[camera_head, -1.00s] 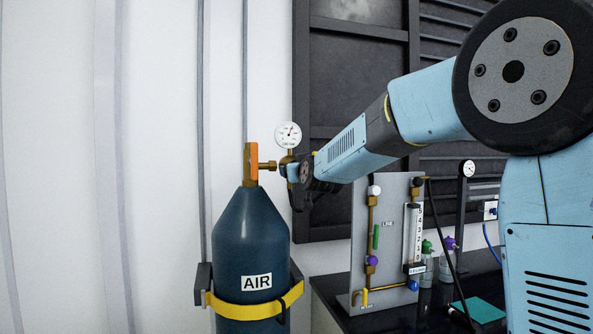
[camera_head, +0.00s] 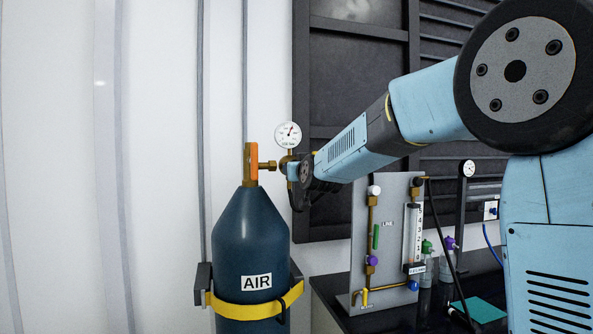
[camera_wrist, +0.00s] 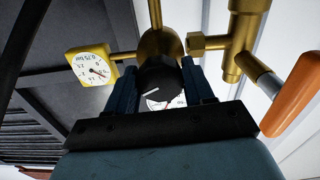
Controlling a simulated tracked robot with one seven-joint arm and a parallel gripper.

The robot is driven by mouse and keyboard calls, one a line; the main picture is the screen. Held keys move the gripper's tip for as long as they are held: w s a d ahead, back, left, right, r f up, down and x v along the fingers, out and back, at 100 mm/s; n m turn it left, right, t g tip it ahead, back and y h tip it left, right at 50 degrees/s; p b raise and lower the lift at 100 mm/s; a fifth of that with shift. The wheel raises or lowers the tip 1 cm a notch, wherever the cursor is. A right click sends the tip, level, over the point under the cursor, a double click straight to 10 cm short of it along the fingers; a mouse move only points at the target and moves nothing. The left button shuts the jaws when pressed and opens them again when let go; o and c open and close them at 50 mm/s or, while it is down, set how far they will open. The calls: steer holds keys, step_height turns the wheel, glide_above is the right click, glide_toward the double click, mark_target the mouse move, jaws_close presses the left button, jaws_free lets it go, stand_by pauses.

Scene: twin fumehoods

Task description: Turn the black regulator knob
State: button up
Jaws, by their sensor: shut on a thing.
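The black regulator knob (camera_wrist: 160,79) shows in the wrist view with a white pointer line on its face. It sits on the brass regulator body (camera_wrist: 161,43). My gripper (camera_wrist: 160,85) has its two blue fingers on either side of the knob, shut on it. In the head view my gripper (camera_head: 296,173) is at the regulator beside the top of the dark blue AIR cylinder (camera_head: 250,235), and it hides the knob there. A round white gauge (camera_head: 288,134) stands above the regulator. A second, yellow-rimmed gauge (camera_wrist: 91,66) shows at the left in the wrist view.
The cylinder valve has an orange handle (camera_head: 254,161), close to the gripper; it also shows at the right in the wrist view (camera_wrist: 292,94). A yellow strap (camera_head: 255,309) holds the cylinder. A panel (camera_head: 388,235) with tubing and a flowmeter stands on the bench below my arm.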

steer(key=shift+f, duration=0.2)
steer(key=o, duration=1)
steer(key=shift+r, duration=0.1)
steer(key=v, duration=1.3)
steer(key=shift+s+d, duration=0.1)
steer(key=shift+s, duration=0.25)
